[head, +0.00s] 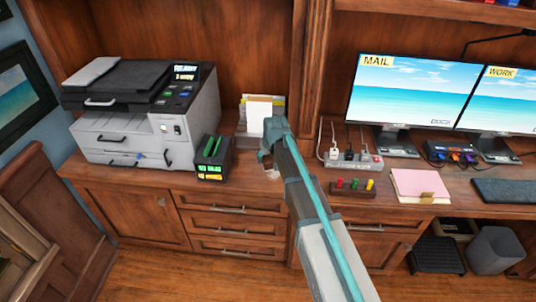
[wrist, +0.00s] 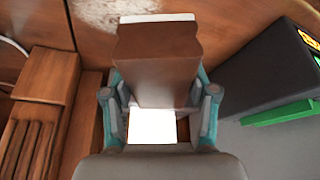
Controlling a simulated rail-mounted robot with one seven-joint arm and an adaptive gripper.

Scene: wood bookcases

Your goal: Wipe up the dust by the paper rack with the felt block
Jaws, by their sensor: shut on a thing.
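My gripper (head: 266,156) is over the counter in front of the paper rack (head: 242,128), which holds white sheets and is partly hidden by my arm. In the wrist view my gripper (wrist: 160,100) is shut on the felt block (wrist: 155,60), a brown block with a white strip along its far end. A pale dust patch (wrist: 103,12) lies on the wood just beyond the block, up and left in the wrist view. A small pale spot of it shows below my gripper in the head view (head: 272,174). I cannot tell whether the felt touches the counter.
A dark box with green labels (head: 211,160) stands close to the left of my gripper, and a printer (head: 150,125) farther left. A power strip (head: 353,160), a holder with coloured pegs (head: 352,188) and monitors (head: 408,90) are to the right. A bookcase upright (head: 307,75) rises behind my arm.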

